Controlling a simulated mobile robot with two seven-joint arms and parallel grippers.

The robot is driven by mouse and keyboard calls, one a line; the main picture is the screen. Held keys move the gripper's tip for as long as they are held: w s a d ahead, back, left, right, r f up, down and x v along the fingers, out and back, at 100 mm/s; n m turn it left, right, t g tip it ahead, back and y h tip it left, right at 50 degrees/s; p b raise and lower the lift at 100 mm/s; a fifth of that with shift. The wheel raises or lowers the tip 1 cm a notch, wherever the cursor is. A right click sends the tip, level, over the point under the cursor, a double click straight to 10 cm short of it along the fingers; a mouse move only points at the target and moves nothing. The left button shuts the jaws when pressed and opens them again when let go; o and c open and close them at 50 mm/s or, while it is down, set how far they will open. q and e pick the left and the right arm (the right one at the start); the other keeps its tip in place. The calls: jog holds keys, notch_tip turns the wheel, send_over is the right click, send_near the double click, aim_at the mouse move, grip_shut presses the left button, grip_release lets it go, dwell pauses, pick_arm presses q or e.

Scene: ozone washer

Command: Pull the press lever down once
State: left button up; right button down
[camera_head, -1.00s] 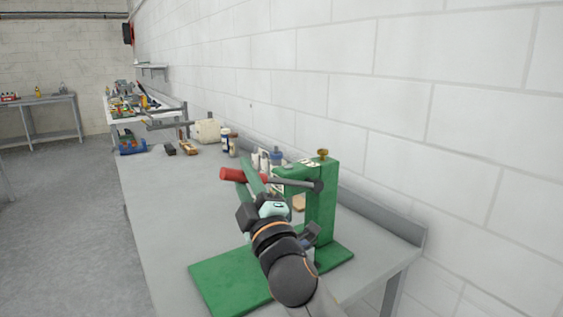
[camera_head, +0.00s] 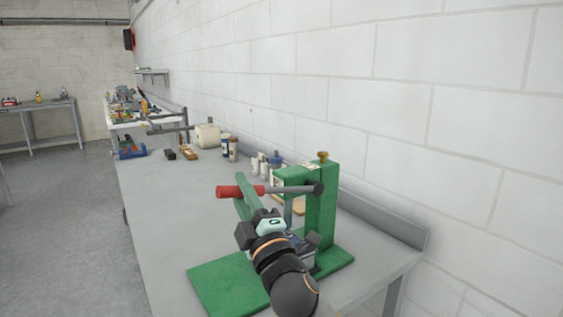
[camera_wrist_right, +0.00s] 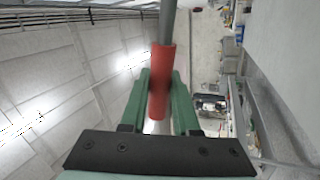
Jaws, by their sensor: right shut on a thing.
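The green press (camera_head: 321,215) stands upright on its green base plate (camera_head: 222,288) near the bench's right end. Its grey lever rod (camera_head: 290,190) runs left from the pivot, nearly level in the head view, to a red handle (camera_head: 230,191). My right gripper (camera_head: 242,184) is shut on the red handle, its green fingers on either side of it. The right wrist view also shows the red handle (camera_wrist_right: 161,85) between the two fingers (camera_wrist_right: 160,84). My wrist hides part of the press's lower front. My left gripper is not in view.
The grey bench (camera_head: 165,215) is clear left of the press. Small bottles (camera_head: 265,163) stand behind the press. A cream container (camera_head: 207,136) and brown jars (camera_head: 233,148) stand farther back. The white block wall (camera_head: 430,110) runs close along the right.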

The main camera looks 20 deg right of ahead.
jog(key=shift+f, duration=0.15)
jog(key=shift+a+f+n+y+b, duration=0.15)
jog(key=shift+f+n+y+b, duration=0.45)
jog(key=shift+f+n, duration=0.65)
jog(key=shift+f, duration=0.1)
jog(key=shift+f+n+g+y+b, duration=0.3)
jog(key=shift+f+n+y+b, duration=0.3)
jog(key=shift+f+n, duration=0.6)
jog(key=shift+f+n+y, duration=0.3)
jog(key=shift+f+n, duration=0.15)
jog(key=shift+f, duration=0.15)
